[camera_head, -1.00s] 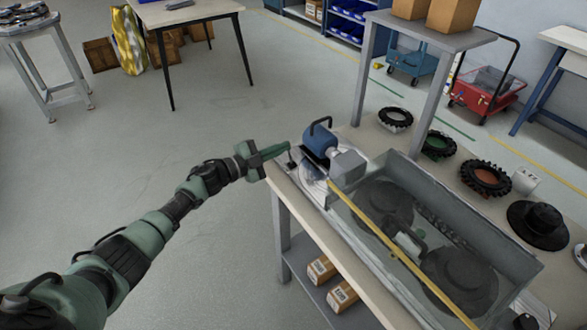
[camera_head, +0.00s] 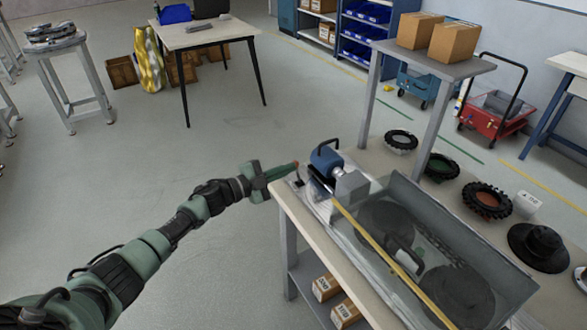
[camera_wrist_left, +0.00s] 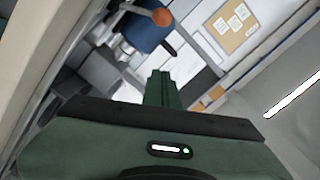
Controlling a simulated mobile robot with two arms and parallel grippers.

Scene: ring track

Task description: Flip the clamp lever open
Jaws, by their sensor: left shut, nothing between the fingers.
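My left gripper (camera_head: 284,170) is shut and empty, with its green fingers at the near left corner of the bench, left of the blue motor (camera_head: 325,159). An orange-red knob (camera_head: 297,163) shows right at the fingertips; I take it to be the end of the clamp lever. In the left wrist view the shut fingers (camera_wrist_left: 162,88) point toward the blue motor (camera_wrist_left: 146,36), and the orange knob (camera_wrist_left: 162,17) lies beyond the tips. I cannot tell whether the fingers touch the lever. Its lower part is mostly hidden. My right gripper is not in view.
A clear-walled grey trough (camera_head: 450,215) with a yellow bar (camera_head: 385,255) fills the bench right of the motor. Black toothed rings (camera_head: 487,200) lie behind it. A raised shelf (camera_head: 440,63) carries cardboard boxes. The floor left of the bench is clear around my arm.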

